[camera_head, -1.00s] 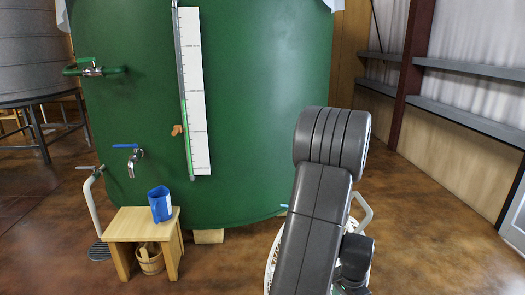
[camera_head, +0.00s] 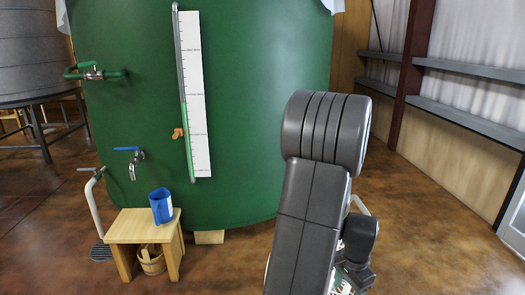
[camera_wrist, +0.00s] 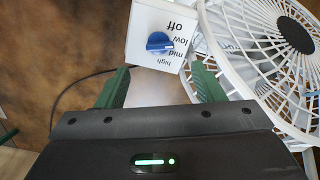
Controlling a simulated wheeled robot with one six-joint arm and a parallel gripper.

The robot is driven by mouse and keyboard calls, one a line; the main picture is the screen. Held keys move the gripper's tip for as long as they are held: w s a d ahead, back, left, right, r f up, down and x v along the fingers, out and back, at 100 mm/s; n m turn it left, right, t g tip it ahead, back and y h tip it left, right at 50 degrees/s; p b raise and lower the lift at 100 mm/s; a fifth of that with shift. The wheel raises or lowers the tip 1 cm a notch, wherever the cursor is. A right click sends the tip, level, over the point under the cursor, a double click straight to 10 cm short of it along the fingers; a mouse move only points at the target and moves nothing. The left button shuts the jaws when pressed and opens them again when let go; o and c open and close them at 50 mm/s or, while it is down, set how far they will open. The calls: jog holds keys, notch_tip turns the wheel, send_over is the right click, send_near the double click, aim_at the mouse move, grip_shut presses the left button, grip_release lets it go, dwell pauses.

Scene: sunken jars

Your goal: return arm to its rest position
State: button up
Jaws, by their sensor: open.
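My gripper (camera_wrist: 160,88) shows in the wrist view with two green fingers spread apart and nothing between them. Beyond the fingers is a white control box with a blue knob (camera_wrist: 159,42) and the words off, low, mid and high. A white round fan (camera_wrist: 285,40) with a dark hub is at the right of that view. In the head view my dark arm stands folded at the lower right, and my gripper cannot be made out there.
A large green tank (camera_head: 255,110) with a level gauge and taps fills the middle. A wooden stool (camera_head: 140,226) holds a blue jug (camera_head: 161,206), with a wooden bucket (camera_head: 151,259) below. Brown floor (camera_head: 430,230) is open at the right.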

notch_tip(320, 180, down, 9)
jog(key=b, duration=0.3)
jog(key=shift+f, duration=0.1)
jog(key=shift+r+n, duration=0.4)
jog(key=shift+n, duration=0.5)
jog(key=n+b, duration=0.2)
jog(key=n, duration=0.4)
notch_tip(320, 180, up, 14)
jog(key=p, duration=0.5)
jog(key=shift+s+a+f, duration=0.1)
